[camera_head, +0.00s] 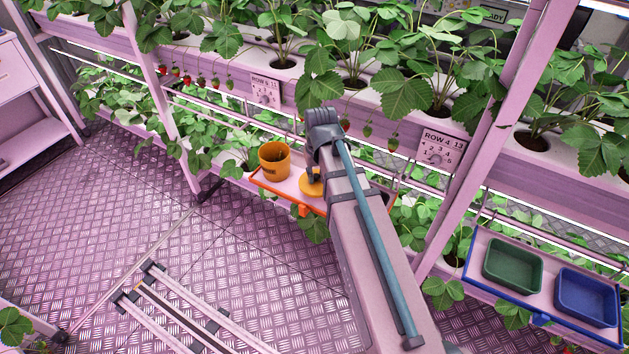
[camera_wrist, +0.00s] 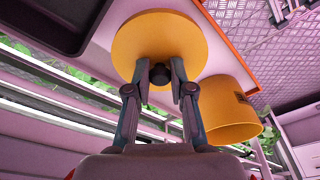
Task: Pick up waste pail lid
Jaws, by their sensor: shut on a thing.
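The waste pail lid (camera_wrist: 160,35) is a round orange-yellow disc with a dark knob (camera_wrist: 159,76) at its middle. My gripper (camera_wrist: 161,72) is shut on that knob in the wrist view. In the head view the lid (camera_head: 311,186) shows partly beside my arm, over the orange-edged shelf tray (camera_head: 283,188); my gripper's fingers are hidden there by my arm. The orange waste pail (camera_head: 274,160) stands open on the tray to the left of the lid, with dark contents. The pail also shows in the wrist view (camera_wrist: 228,112). I cannot tell whether the lid touches the tray.
Strawberry plants and rack rails surround the tray closely. A rack post (camera_head: 480,150) stands right of my arm. A blue-edged tray holds a green bin (camera_head: 512,266) and a blue bin (camera_head: 587,296) at lower right. A dark tray (camera_wrist: 55,22) lies near the lid in the wrist view.

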